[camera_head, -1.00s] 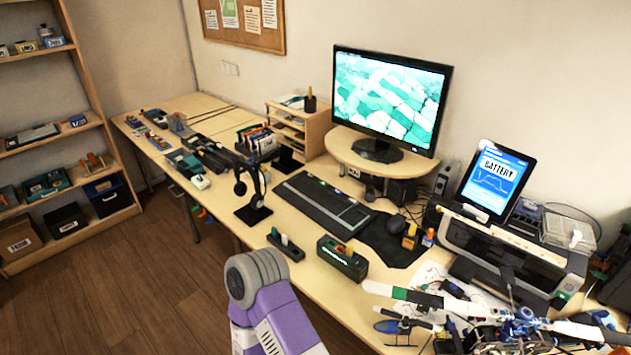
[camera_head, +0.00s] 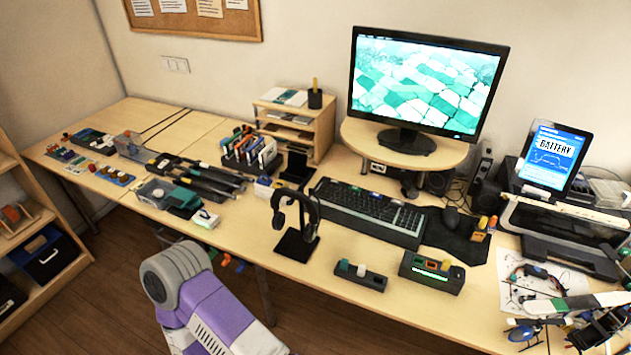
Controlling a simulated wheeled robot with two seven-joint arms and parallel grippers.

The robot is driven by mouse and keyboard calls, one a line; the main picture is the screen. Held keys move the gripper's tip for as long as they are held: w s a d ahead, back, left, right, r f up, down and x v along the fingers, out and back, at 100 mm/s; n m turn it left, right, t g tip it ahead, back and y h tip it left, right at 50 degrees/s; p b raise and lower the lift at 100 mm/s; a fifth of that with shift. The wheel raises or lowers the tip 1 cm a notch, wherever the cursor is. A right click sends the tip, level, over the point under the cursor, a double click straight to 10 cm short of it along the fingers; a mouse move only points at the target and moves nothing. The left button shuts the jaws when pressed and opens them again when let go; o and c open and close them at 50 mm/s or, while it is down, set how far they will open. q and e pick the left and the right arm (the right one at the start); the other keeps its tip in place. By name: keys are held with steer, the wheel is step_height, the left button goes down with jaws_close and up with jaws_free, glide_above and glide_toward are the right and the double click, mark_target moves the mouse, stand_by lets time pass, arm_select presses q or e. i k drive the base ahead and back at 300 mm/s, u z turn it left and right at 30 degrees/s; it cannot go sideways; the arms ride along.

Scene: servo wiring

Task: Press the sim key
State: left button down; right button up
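No key with a readable "sim" label can be made out. A black keyboard (camera_head: 370,211) lies on the desk below the monitor. One purple and grey arm link of mine shows at the bottom left. Neither of my grippers is in view.
A headphone stand (camera_head: 297,230) is near the front edge. A monitor (camera_head: 428,82), a tablet reading "BATTERY" (camera_head: 553,158) and a printer (camera_head: 567,235) line the back and right. A helicopter model (camera_head: 567,322) is at lower right.

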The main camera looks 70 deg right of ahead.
mark_target(353, 188)
steer(key=i, duration=1.6)
steer(key=z, duration=4.3)
